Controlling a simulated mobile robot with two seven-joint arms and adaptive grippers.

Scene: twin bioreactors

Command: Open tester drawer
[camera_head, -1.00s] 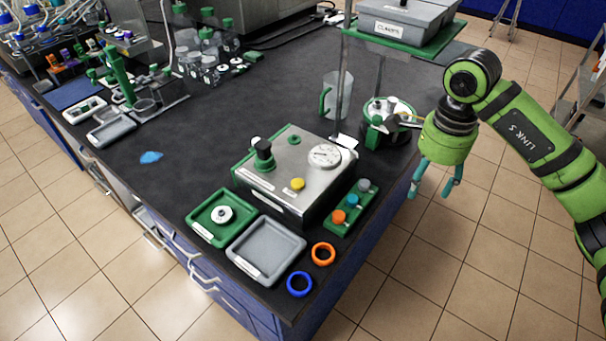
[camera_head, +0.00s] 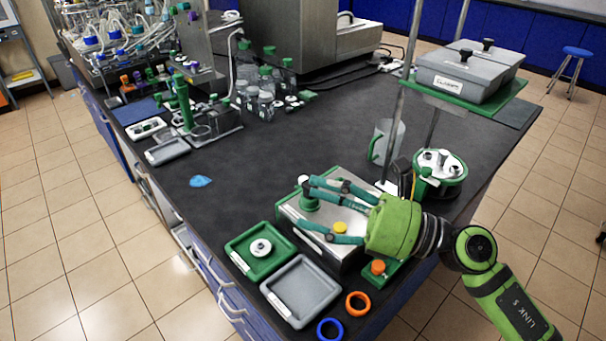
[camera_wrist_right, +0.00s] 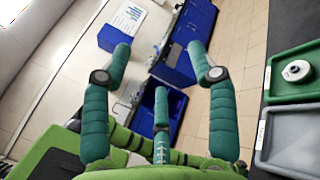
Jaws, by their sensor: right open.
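The tester (camera_head: 327,250) is a steel box with a green knob, a yellow button and white labels, standing on the dark bench. My right gripper (camera_head: 308,205) is open, its teal fingers stretched across the space above the tester and hiding part of its top. I see no contact with the tester. The right wrist view shows the fingers (camera_wrist_right: 160,62) spread and empty, with blue cabinet fronts (camera_wrist_right: 190,42) and metal handles beyond them. In the head view, drawer handles (camera_head: 230,302) show on the bench's blue front, below the trays. Which drawer is the tester drawer I cannot tell. My left gripper is not in view.
A green tray (camera_head: 240,258) with a white round part and a grey tray (camera_head: 300,290) lie by the front edge. Orange (camera_head: 358,304) and blue (camera_head: 330,329) rings lie beside them. A green-based vessel (camera_head: 440,172) stands behind my wrist. Tiled floor (camera_head: 105,250) lies open at left.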

